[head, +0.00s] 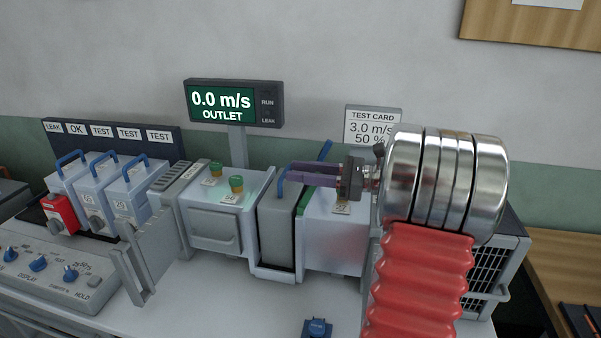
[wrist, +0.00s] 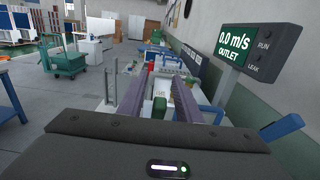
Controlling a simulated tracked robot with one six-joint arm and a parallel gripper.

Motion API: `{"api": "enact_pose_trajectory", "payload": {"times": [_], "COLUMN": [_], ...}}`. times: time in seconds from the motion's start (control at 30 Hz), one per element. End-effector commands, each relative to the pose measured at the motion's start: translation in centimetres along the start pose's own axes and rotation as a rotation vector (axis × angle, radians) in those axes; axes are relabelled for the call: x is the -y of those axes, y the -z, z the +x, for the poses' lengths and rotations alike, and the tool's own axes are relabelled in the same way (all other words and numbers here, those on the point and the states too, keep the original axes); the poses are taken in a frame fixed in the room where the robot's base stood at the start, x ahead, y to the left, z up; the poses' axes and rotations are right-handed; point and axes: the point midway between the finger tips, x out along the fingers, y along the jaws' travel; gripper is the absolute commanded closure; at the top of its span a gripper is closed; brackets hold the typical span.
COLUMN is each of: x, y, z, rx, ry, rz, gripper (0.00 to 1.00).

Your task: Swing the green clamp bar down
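The green clamp bar (head: 304,200) shows in the head view as a short slanted strip between the grey upright cartridge (head: 277,232) and the right-hand duct box (head: 336,240). Its upper part is hidden behind my gripper, so its full pose cannot be told. My gripper (head: 292,172) points left above the cartridge's top and the bar. In the wrist view its two purple fingers (wrist: 160,82) stand apart with nothing visibly clamped between them. Whether a finger touches the bar cannot be told.
A blue handle (head: 283,180) rises from the cartridge beside the fingertips. A blue bar (head: 325,150) stands tilted behind. The display (head: 234,103) reads 0.0 m/s. My red-sleeved arm hides the right side.

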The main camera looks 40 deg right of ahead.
Motion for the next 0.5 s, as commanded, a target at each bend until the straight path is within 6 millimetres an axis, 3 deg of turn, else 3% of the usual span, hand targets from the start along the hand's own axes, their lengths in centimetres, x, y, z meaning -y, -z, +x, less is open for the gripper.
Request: {"api": "enact_pose_trajectory", "payload": {"times": [0.3, 0.5], "x": [-0.01, -0.02], "y": [0.0, 0.0], "z": [0.22, 0.23], "rx": [0.0, -0.001], "ry": [0.0, -0.001], "rz": [0.0, 0.0], "gripper": [0.69, 0.83]}}
